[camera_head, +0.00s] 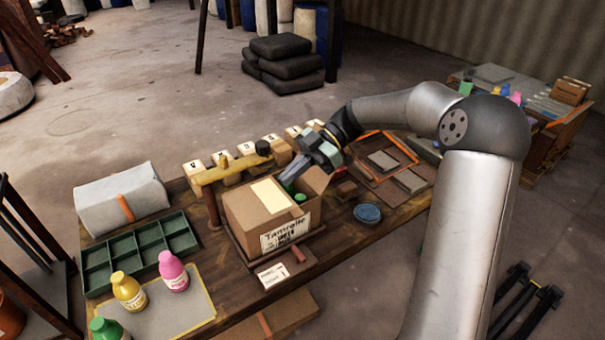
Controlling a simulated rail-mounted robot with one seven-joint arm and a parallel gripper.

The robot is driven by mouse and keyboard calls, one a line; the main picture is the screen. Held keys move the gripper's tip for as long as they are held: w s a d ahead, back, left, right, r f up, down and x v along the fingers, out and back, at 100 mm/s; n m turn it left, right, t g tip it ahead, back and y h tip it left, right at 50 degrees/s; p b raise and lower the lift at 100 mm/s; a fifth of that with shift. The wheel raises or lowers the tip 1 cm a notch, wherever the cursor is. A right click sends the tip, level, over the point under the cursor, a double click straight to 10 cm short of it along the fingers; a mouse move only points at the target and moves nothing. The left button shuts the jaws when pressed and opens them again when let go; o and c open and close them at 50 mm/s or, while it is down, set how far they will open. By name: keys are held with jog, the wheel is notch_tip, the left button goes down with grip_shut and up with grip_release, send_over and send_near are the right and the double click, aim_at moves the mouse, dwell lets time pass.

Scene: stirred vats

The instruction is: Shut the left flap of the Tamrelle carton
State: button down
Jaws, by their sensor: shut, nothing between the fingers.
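The Tamrelle carton (247,232) stands on the wooden workbench, its white name label facing the front. Its left flap (246,203) looks folded flat or nearly flat across the left part of the top, with a cream sheet on it; I cannot tell whether it is fully down. The right side of the top is open, and a green-capped item (300,198) shows inside. A brown flap (314,180) stands raised at the right. My gripper (287,181) is shut and empty, pointing down at the carton's back right; whether it touches the carton cannot be told.
A yellow bar on a post (232,168) stands close behind the carton. A green compartment tray (140,256), a pink bottle (173,271) and a yellow bottle (129,291) are at left. A blue round dish (367,213) is at right. Small labelled boxes line the back edge.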

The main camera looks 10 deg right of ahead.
jog(key=s+d+r+b, duration=0.2)
jog(key=s+r, duration=0.9)
jog(key=s, duration=0.3)
jog(key=s+d+f+m+t+h+p, duration=0.2)
jog(key=s+f+m+h, duration=0.3)
jog(key=m, duration=0.6)
jog(key=s+d+f+m+t+h+p, duration=0.1)
jog(key=s+f+m+t+h+p, duration=0.1)
jog(key=s+f+m+h, duration=0.4)
notch_tip(320, 180, down, 5)
jog(key=m+t, duration=0.1)
jog(key=m, duration=0.4)
jog(key=shift+s+d+r+h, duration=0.2)
jog(key=shift+s+d+h, duration=0.05)
jog(key=shift+d+h, duration=0.1)
